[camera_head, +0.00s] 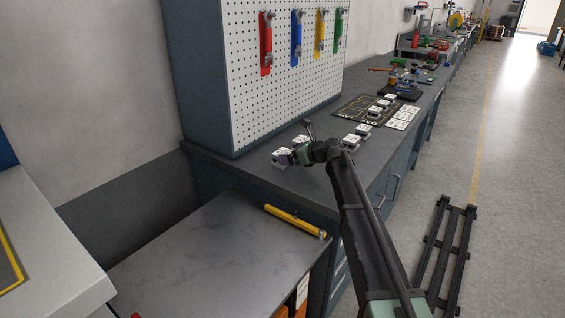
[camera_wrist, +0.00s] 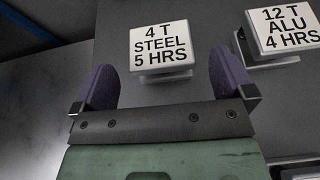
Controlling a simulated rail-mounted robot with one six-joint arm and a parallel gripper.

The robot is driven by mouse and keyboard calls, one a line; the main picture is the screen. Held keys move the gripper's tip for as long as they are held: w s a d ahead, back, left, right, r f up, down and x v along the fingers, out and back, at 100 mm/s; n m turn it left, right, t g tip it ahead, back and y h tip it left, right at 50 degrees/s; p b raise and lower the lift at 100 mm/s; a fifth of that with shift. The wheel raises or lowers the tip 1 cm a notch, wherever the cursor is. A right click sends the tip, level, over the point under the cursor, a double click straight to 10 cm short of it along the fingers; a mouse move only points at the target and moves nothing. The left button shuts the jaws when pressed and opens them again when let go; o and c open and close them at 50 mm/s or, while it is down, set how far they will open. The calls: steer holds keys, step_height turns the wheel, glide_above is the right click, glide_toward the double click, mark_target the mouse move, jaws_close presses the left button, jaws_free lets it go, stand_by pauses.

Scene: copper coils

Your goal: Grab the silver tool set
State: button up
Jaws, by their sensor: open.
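A small block with a white top label reading "4 T STEEL 5 HRS" (camera_wrist: 164,45) stands on the dark bench top in the wrist view. It also shows in the head view (camera_head: 281,154), at the near end of the bench. My gripper (camera_wrist: 161,65) is open, with its two purple fingers to the left and right of this block's near side; nothing is clamped. In the head view my gripper (camera_head: 295,157) is low over the bench, just right of the block. I see no label that says silver.
A block labelled "12 T ALU 4 HRS" (camera_wrist: 287,30) stands close to the right finger. More labelled blocks (camera_head: 364,129) line the bench toward a dark mat. A pegboard (camera_head: 240,85) with coloured tools rises behind. A grey table (camera_head: 200,255) with a yellow bar (camera_head: 293,220) is in front.

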mark_target(282, 152)
steer(key=b+x, duration=0.1)
steer(key=x, duration=0.1)
steer(key=b+x, duration=0.1)
steer(key=x, duration=0.2)
steer(key=shift+d+f, duration=0.2)
steer(key=shift+f, duration=0.1)
steer(key=shift+a, duration=0.15)
steer(key=shift+r, duration=0.15)
steer(key=shift+c, duration=0.3)
steer(key=c, duration=1.2)
steer(key=shift+o, duration=0.2)
step_height(282, 152, up, 20)
steer(key=p, duration=2)
